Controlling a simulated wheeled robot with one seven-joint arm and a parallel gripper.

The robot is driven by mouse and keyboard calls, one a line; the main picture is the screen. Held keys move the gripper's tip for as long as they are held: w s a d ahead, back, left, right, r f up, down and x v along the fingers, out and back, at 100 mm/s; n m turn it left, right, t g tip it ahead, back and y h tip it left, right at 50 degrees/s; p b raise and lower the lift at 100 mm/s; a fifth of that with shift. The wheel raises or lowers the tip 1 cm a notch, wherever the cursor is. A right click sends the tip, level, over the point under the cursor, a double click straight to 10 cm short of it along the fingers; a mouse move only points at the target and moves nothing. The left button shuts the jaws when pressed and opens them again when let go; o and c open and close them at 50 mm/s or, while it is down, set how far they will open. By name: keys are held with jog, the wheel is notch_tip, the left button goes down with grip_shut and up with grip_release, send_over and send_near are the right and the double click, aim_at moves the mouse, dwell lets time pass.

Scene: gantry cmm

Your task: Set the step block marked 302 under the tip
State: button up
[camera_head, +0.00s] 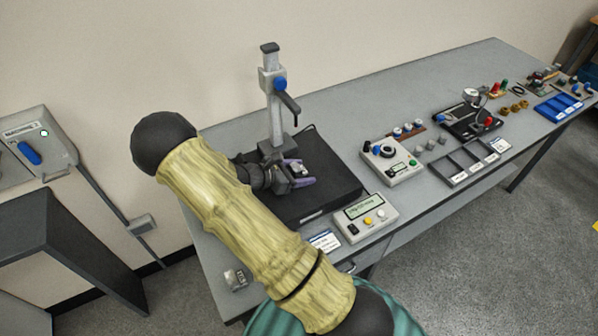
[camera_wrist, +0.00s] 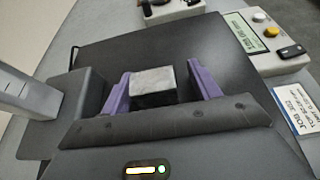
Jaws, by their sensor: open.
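My gripper (camera_head: 297,174) is open, with its purple fingers low over the black plate of the measuring stand. In the wrist view the fingers (camera_wrist: 163,92) stand on either side of a grey block (camera_wrist: 153,78) with a dark near side. A gap shows on its right; contact on the left is unclear. The block also shows in the head view (camera_head: 299,168). No number is readable on it. The grey stand (camera_head: 277,115) has a blue knob and a dark arm reaching out above the block; its tip is hard to make out.
A display box (camera_head: 366,216) and a job card reading 302 (camera_wrist: 299,107) lie by the plate's front edge. A small marked block (camera_head: 235,279) sits at the table's near left corner. A control box (camera_head: 391,161) and a divided tray (camera_head: 465,162) stand to the right.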

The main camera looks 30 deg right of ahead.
jog(key=shift+a+r, duration=0.15)
jog(key=shift+a, duration=0.4)
jog(key=b+v, duration=0.2)
jog(key=v, duration=1.4)
jog(key=shift+s+a+r, duration=0.1)
jog(key=shift+a, duration=0.1)
